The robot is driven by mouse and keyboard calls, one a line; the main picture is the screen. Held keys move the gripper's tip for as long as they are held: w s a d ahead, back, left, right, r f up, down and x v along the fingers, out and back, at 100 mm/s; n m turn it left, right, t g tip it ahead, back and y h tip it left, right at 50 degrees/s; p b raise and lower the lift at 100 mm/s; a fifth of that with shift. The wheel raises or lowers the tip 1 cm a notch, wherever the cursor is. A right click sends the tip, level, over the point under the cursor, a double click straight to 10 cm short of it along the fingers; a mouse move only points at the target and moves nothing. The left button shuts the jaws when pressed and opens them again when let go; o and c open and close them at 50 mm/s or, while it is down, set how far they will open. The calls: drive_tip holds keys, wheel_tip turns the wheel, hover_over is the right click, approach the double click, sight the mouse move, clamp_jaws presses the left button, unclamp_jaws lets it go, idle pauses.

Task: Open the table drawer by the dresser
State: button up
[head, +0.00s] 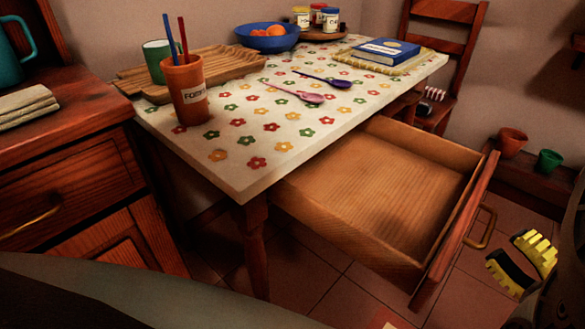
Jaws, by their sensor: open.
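The table (236,178) has a white top with a flower pattern. Its wooden drawer (400,193) is pulled far out toward the right front and looks empty. A brass handle (482,228) is on the drawer's front panel. My gripper (522,262), with yellow ribbed finger pads, is open at the lower right. It is just right of the handle and appears apart from it, holding nothing. The wooden dresser (75,185) stands at the left edge, beside the table.
On the table are an orange cup (187,93) with sticks, a wooden tray (215,62), a blue bowl (267,40), spoons and a book (386,51). A chair (445,50) stands behind. Small pots (511,142) sit on a low ledge at right.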

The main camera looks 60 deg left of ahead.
drive_tip(key=shift+v, duration=1.5)
